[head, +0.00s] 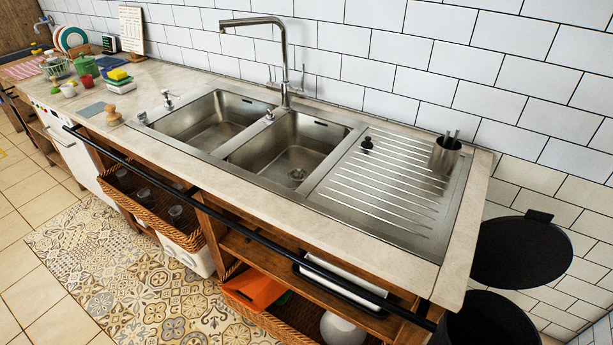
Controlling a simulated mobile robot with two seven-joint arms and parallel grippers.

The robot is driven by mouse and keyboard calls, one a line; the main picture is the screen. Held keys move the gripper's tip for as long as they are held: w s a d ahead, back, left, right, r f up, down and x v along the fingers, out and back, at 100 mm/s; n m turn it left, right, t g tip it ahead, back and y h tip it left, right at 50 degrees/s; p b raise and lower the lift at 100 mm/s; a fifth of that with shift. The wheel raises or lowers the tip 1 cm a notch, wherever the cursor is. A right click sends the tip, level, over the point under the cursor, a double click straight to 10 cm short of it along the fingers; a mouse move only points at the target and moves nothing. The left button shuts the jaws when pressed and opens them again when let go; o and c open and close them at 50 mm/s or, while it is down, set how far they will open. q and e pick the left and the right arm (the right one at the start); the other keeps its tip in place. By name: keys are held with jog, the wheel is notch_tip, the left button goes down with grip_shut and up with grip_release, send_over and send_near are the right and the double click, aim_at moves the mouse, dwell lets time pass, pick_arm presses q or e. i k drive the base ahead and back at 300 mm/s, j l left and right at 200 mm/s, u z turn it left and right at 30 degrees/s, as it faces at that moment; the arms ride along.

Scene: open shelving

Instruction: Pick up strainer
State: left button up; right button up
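No strainer can be made out for certain. A small black object (367,144) sits on the ribbed drainboard (400,190), right of the sink; it is too small to tell whether it is a strainer or a plug. A round metal drain piece (297,175) shows at the bottom of the right basin (290,150). A wire basket-like thing (55,68) stands at the far left of the counter; its kind is unclear. Neither of my grippers is in view.
A tall faucet (284,60) rises behind the basins. A metal cup (445,155) with utensils stands at the drainboard's right. A black rail (230,210) runs along the counter front. A bin with a raised black lid (520,252) is at right.

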aim_at(299, 174)
jog(key=i+j, duration=0.15)
jog(key=j, duration=0.2)
jog(key=i+j, duration=0.15)
jog(key=j, duration=0.2)
jog(key=i+j, duration=0.15)
jog(key=j, duration=0.15)
jog(key=i+j, duration=0.1)
jog(key=j, duration=0.25)
jog(key=i+j, duration=0.15)
jog(key=j, duration=0.2)
jog(key=j+z, duration=0.1)
jog(key=z, duration=0.35)
jog(key=j+z, duration=0.2)
jog(key=z, duration=0.2)
jog(key=i+j+z, duration=0.1)
jog(key=z, duration=0.35)
